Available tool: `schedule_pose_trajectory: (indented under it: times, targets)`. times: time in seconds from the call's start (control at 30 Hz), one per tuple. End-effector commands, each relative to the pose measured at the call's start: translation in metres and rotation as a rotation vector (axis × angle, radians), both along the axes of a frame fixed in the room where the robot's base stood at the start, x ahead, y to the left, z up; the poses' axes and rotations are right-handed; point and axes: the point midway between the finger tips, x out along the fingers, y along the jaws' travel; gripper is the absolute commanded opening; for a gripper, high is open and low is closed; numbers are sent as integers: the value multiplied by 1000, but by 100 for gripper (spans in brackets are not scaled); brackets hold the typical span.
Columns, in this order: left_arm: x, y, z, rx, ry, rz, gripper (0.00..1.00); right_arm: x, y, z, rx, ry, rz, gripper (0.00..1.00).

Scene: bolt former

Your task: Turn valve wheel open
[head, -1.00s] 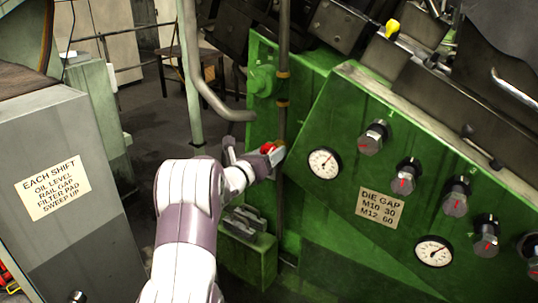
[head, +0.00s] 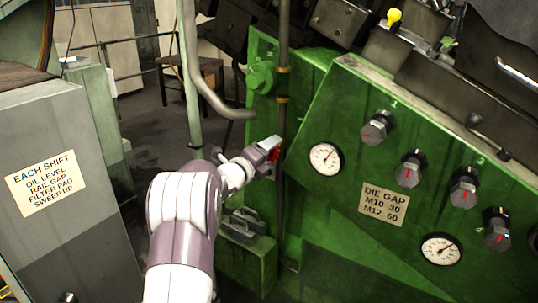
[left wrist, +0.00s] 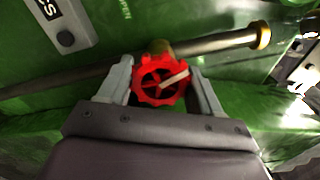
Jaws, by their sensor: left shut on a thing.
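The red valve wheel (left wrist: 150,84) sits on a pipe (left wrist: 215,43) along the green machine. In the left wrist view it lies between the two fingers of my left gripper (left wrist: 163,85), which is shut on its rim. A pale bar crosses the wheel's face. In the head view my left gripper (head: 268,155) reaches in front of the vertical pipe, and only a small red part of the wheel (head: 275,156) shows beside it. The rest of the wheel is hidden by the gripper. My right gripper is not in view.
The green machine panel (head: 340,225) stands to the right with gauges, several knobs and a "DIE GAP" label (head: 384,204). A grey cabinet (head: 70,240) with an "EACH SHIFT" label is at left. A curved grey pipe (head: 205,85) hangs close behind my left arm.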

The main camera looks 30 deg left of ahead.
Motion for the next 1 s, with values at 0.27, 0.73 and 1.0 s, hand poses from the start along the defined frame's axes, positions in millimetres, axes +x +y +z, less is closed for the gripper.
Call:
schedule_pose_trajectory:
  times: [0.27,0.73,1.0]
  targets:
    - [0,2,3,-259,16,4,34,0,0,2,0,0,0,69]
    - [0,2,4,-706,50,3,34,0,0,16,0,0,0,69]
    - [0,2,4,-961,70,2,34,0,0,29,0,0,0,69]
